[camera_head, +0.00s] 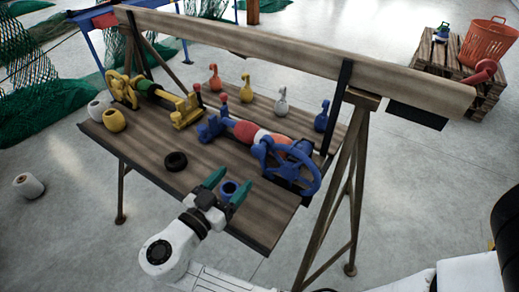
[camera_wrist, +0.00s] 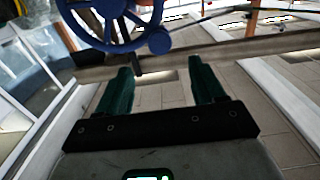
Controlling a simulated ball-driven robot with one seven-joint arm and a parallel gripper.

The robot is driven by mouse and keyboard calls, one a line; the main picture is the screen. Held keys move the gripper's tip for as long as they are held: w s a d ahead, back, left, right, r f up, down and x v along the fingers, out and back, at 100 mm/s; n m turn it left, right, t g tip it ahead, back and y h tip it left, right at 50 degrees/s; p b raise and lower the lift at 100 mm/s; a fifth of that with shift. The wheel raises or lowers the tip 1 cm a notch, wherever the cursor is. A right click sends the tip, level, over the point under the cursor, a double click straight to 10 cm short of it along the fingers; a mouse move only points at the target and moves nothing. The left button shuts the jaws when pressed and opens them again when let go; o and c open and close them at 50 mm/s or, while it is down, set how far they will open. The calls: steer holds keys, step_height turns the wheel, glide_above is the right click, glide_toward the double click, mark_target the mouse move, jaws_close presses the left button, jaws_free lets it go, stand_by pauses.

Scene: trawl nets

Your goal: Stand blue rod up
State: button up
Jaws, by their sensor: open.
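The blue winder (camera_head: 300,160) lies on the wooden bench with a red and white spool (camera_head: 258,137) and a spoked handwheel (camera_head: 308,178). At its left end a short blue rod with a red knob (camera_head: 222,98) appears roughly upright; I cannot tell for sure that this is the task's blue rod. My gripper (camera_head: 234,178) is open and empty, its green fingers apart over the front of the bench. In the wrist view the blue handwheel (camera_wrist: 108,42) lies beyond my fingertips (camera_wrist: 160,66).
A yellow winder (camera_head: 150,92), a black ring (camera_head: 175,161) and yellow and white spools share the bench (camera_head: 143,150). Several small coloured hooked weights (camera_head: 281,101) stand along its back. Nets and a red basket (camera_head: 487,42) are beyond.

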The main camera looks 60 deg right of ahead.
mark_target(256, 154)
steer(key=d+p, duration=0.2)
steer(key=d, duration=0.8)
steer(key=shift+w+d, duration=0.15)
jaws_close()
stand_by(0.4)
